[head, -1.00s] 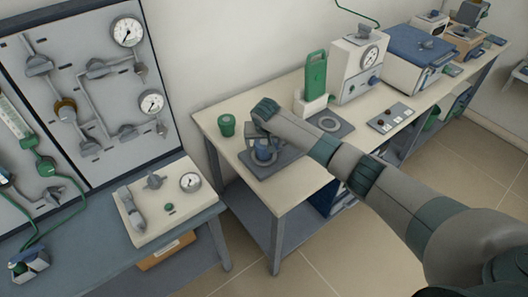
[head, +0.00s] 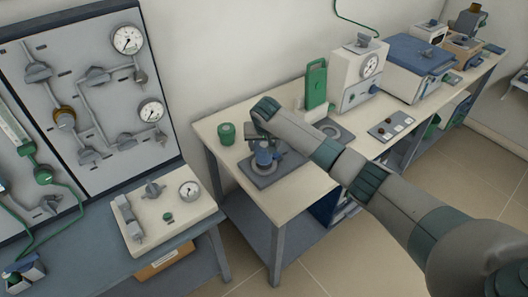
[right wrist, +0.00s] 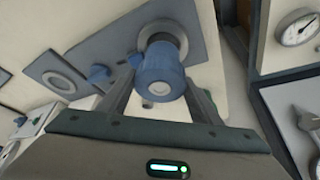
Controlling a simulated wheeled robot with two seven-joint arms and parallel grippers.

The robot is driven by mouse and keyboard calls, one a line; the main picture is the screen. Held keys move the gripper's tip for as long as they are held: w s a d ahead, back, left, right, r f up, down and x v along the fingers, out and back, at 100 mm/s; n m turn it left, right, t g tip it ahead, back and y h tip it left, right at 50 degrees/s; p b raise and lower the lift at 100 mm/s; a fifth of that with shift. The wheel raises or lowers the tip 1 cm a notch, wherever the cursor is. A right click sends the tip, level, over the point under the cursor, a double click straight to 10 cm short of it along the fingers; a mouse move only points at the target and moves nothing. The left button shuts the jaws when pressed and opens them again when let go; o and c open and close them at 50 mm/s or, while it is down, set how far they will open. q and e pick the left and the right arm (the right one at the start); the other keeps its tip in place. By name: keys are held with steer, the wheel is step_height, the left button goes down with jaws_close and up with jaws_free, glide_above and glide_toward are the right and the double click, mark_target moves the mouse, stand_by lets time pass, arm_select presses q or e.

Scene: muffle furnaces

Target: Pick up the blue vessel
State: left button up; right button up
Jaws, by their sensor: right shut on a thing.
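The blue vessel (head: 264,158) is a small blue cylinder over a grey square plate (head: 287,167) near the front left end of the cream table. My right gripper (head: 262,139) reaches down to it from above, partly hidden by its own arm. In the right wrist view the blue vessel (right wrist: 160,76) sits between the two fingers of my right gripper (right wrist: 163,84), which is shut on it. Behind the vessel a round ring shows on the plate. I cannot tell whether the vessel touches the plate. My left gripper is not in view.
A green cup (head: 226,133) stands left of the plate. A green upright handle-shaped piece (head: 316,84), a gauge box (head: 359,75) and a small switch panel (head: 390,130) stand to the right. A lower bench with a valve box (head: 168,212) is at the left.

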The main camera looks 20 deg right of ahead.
steer(key=s+d+r+b, duration=0.2)
steer(key=d+r+b, duration=0.2)
steer(key=d+r, duration=0.4)
steer(key=shift+s+d, duration=0.35)
steer(key=shift+d, duration=1.35)
steer(key=shift+r, duration=0.1)
